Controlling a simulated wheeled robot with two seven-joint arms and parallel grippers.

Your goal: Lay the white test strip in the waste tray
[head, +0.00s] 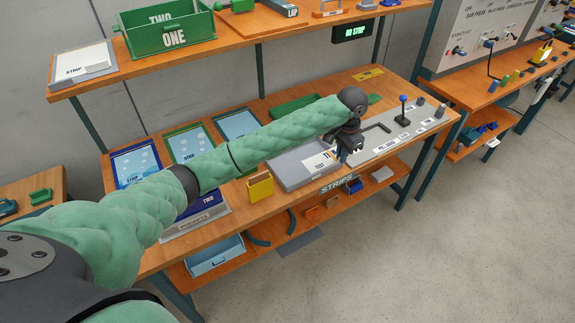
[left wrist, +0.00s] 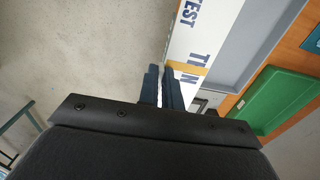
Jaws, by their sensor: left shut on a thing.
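The white test strip (head: 318,161) has dark lettering, with TEST readable. In the left wrist view the strip (left wrist: 202,35) shows an orange-yellow band near my fingers. My left gripper (head: 346,154) is shut on the strip's edge; its blue fingers also show in the left wrist view (left wrist: 163,85). The strip appears over a grey tray (head: 287,176); I cannot tell whether they touch. That tray also shows beside the strip in the left wrist view (left wrist: 252,50). No label reading waste is legible. My right gripper is not in view.
A green tray (head: 294,104) lies behind my arm. A yellow holder (head: 260,186) stands left of the grey tray. A grey panel with a blue-topped lever (head: 403,110) is to the right. A shelf (head: 250,45) runs above the bench's back.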

